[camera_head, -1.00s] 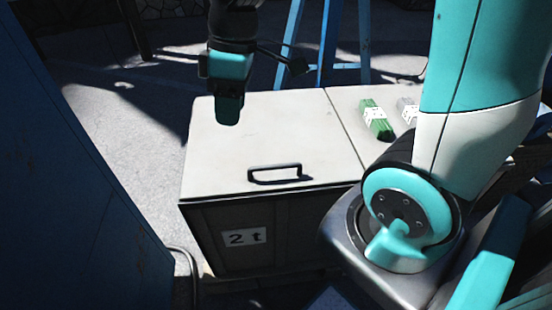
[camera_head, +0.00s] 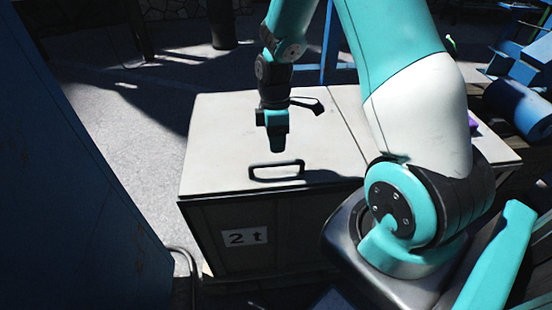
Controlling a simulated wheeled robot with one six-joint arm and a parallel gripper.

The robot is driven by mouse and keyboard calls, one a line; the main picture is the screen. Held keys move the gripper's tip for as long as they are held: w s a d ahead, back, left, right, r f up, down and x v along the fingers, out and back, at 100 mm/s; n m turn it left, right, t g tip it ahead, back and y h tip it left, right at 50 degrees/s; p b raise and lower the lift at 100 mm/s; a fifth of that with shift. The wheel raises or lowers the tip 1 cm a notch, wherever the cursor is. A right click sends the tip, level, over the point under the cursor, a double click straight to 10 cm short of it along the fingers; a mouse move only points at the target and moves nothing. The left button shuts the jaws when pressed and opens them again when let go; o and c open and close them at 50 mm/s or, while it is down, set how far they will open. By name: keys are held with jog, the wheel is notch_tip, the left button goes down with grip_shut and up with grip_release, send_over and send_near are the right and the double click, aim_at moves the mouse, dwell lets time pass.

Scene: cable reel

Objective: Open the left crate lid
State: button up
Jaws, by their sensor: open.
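The left crate lid (camera_head: 222,150) is a pale flat panel and lies shut on the dark crate, whose front carries a "2 t" label (camera_head: 245,236). A black bar handle (camera_head: 277,170) stands on the lid near its front edge. My gripper (camera_head: 277,146) points down above the lid, just behind the handle in the picture. It is open and empty. It appears apart from the handle, but its exact height above the lid is hard to tell. The fingers overlap from this side, so the gap between them is hidden.
The right lid (camera_head: 350,100) adjoins the left one, partly hidden by my arm. A dark blue wall (camera_head: 70,190) rises close on the left. A blue rolled thing (camera_head: 520,108) lies at the right. Open paved ground (camera_head: 110,95) lies behind the crate.

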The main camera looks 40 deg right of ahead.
jog(key=f, duration=0.3)
jog(key=s+f, duration=0.1)
jog(key=f, duration=0.1)
jog(key=shift+a+f, duration=0.25)
jog(key=shift+a, duration=0.05)
grip_shut()
